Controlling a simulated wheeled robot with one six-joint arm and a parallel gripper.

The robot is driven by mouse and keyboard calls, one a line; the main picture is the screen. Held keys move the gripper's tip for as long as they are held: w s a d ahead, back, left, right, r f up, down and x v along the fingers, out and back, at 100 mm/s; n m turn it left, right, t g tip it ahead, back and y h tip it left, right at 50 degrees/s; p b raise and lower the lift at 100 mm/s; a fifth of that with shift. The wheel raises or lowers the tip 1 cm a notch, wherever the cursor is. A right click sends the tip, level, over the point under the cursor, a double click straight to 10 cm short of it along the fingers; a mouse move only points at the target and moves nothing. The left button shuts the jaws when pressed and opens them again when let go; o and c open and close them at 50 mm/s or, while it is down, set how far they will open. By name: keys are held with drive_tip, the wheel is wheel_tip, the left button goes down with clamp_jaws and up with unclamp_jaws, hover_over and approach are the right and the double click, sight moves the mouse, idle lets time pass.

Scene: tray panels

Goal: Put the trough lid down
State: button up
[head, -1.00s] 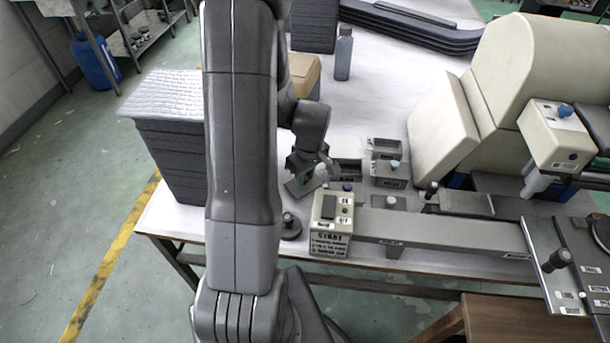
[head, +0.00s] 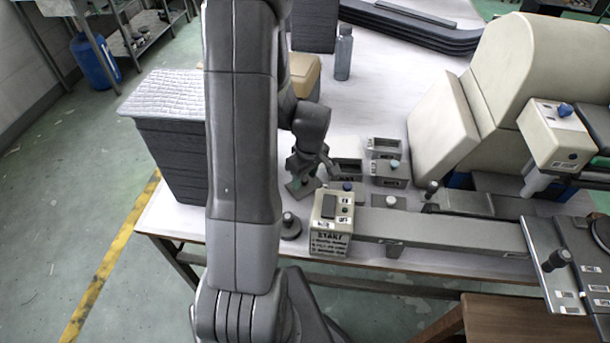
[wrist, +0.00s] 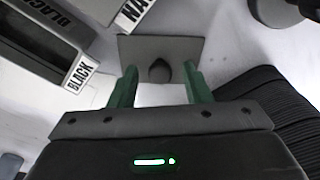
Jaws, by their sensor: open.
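The trough lid, a flat grey plate (wrist: 190,52) with a dark knob in its middle, shows in the wrist view just beyond my fingertips. It appears to lie on the white table, close to a dark stack. My gripper (wrist: 160,72) has its two green fingers spread, one on each side of the knob and apart from it. In the head view my gripper (head: 303,178) is low over the table, left of the labelled bins, and the lid (head: 301,190) is a small dark patch largely hidden under it.
A START box (head: 331,224) and a round black knobbed piece (head: 290,226) stand close in front. Small grey bins (head: 390,172) are to the right; a bin marked BLACK (wrist: 78,72) shows in the wrist view. A dark stack (head: 172,150) is at left, a bottle (head: 343,55) behind.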

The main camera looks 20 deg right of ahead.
sight(309, 188)
wheel_tip(309, 188, up, 12)
drive_tip(key=s, duration=0.1)
drive_tip(key=shift+s+d, duration=0.2)
drive_tip(key=shift+d, duration=0.05)
idle(0.4)
drive_tip(key=f, duration=0.4)
drive_tip(key=w+f, duration=0.1)
drive_tip(key=f, duration=0.7)
drive_tip(key=shift+w+a+f+b, duration=0.2)
drive_tip(key=shift+a+f+b, duration=0.05)
drive_tip(key=shift+b, duration=0.1)
drive_tip(key=shift+w+r, duration=0.1)
drive_tip(key=shift+r, duration=1)
drive_tip(key=shift+f, duration=0.1)
